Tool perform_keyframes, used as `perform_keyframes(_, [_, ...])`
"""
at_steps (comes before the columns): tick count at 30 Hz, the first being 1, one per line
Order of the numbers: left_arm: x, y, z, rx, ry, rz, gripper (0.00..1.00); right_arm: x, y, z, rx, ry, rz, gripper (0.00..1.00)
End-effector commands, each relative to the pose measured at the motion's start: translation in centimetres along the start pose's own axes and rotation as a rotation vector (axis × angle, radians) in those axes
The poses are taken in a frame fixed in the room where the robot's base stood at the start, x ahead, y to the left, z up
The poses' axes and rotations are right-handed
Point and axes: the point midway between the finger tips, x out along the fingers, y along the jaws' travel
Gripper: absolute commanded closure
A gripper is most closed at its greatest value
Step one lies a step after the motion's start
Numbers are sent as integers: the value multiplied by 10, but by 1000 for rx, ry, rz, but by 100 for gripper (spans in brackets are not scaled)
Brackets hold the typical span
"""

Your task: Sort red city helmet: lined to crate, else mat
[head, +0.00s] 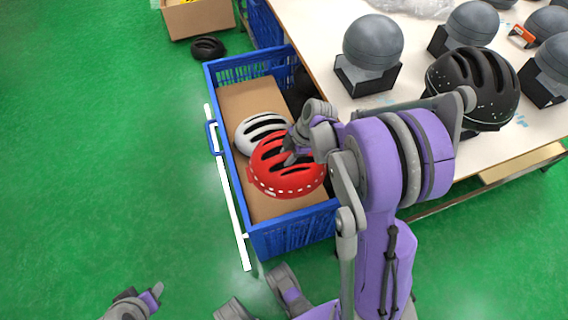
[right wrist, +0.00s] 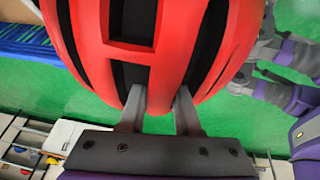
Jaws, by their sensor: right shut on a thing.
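The red city helmet (head: 286,170) is over the blue crate (head: 288,236) in the head view. My right gripper (head: 292,150) is shut on its shell. In the right wrist view the red helmet (right wrist: 150,45) fills the upper middle, with the fingers (right wrist: 160,100) at its vents. Its inside is hidden, so I cannot tell whether it is lined. I cannot tell whether it touches what lies below. My left gripper (head: 152,296) is at the lower left of the head view, empty over the floor, with its fingers apart. No mat can be made out.
A white helmet (head: 262,128) lies in the crate on brown cardboard (head: 250,97), partly behind the red one. The table (head: 330,22) at right holds grey headforms (head: 373,42) and a black helmet (head: 473,85). A black helmet-like thing (head: 208,48) lies on the green floor near a cardboard box (head: 198,18).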

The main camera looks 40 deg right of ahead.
Motion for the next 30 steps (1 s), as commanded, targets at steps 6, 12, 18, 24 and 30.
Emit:
perform_keyframes(6, [12, 0, 5, 0, -4, 0, 50, 12, -2, 8, -35, 4, -15, 100])
perform_keyframes(12, [35, 0, 14, 0, -13, 0, 50, 38, -5, 18, -34, 3, -15, 100])
perform_keyframes(18, [58, 0, 23, 0, -22, 0, 50, 64, -7, 29, -33, 2, -14, 100])
perform_keyframes(24, [82, 0, 31, 0, -30, 0, 50, 90, -10, 40, -33, 2, -14, 100])
perform_keyframes(30, [106, 0, 38, 0, -37, 0, 50, 116, -13, 51, -33, 2, -14, 100])
